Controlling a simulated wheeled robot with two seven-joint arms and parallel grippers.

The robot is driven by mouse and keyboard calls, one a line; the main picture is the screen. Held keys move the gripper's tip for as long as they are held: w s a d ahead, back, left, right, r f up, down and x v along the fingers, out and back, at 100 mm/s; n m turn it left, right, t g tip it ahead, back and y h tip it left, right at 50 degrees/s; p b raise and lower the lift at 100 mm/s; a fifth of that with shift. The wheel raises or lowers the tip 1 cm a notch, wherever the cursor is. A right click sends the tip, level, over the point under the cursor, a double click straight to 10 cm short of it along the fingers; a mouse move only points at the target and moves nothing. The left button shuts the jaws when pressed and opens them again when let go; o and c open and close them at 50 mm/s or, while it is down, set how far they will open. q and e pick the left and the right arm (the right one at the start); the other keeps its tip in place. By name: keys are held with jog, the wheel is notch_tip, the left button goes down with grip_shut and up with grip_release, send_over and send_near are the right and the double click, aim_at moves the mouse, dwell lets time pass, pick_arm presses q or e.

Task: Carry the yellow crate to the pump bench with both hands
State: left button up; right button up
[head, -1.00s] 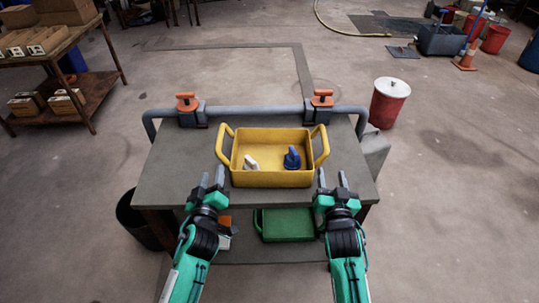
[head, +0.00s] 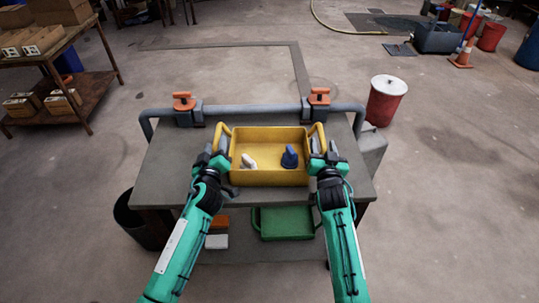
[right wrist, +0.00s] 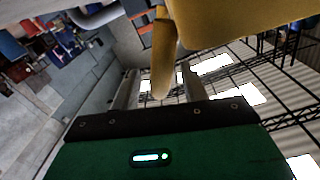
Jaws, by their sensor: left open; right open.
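The yellow crate (head: 270,178) sits upright on a grey-topped bench (head: 168,170). It holds a white piece (head: 248,161) and a blue piece (head: 289,157), and has a raised handle at each end. My left gripper (head: 221,148) is open at the left handle; its fingers partly hide that handle, so I cannot tell if they touch. My right gripper (head: 323,150) is open at the right handle. In the right wrist view, the yellow handle (right wrist: 163,60) reaches down between the two spread fingers of that gripper (right wrist: 160,88).
A grey pipe with two orange-handled valves (head: 183,102) runs along the bench's back edge. A green crate (head: 285,223) is on the lower shelf. A red bin (head: 386,100) stands right, a dark bucket (head: 136,222) left. A shelf table (head: 70,45) is far left; floor beyond is open.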

pick_arm(q)
jog(key=shift+w, duration=1.15)
pick_arm(e)
jog(key=shift+w, duration=1.15)
pick_arm(q)
grip_shut()
pick_arm(e)
grip_shut()
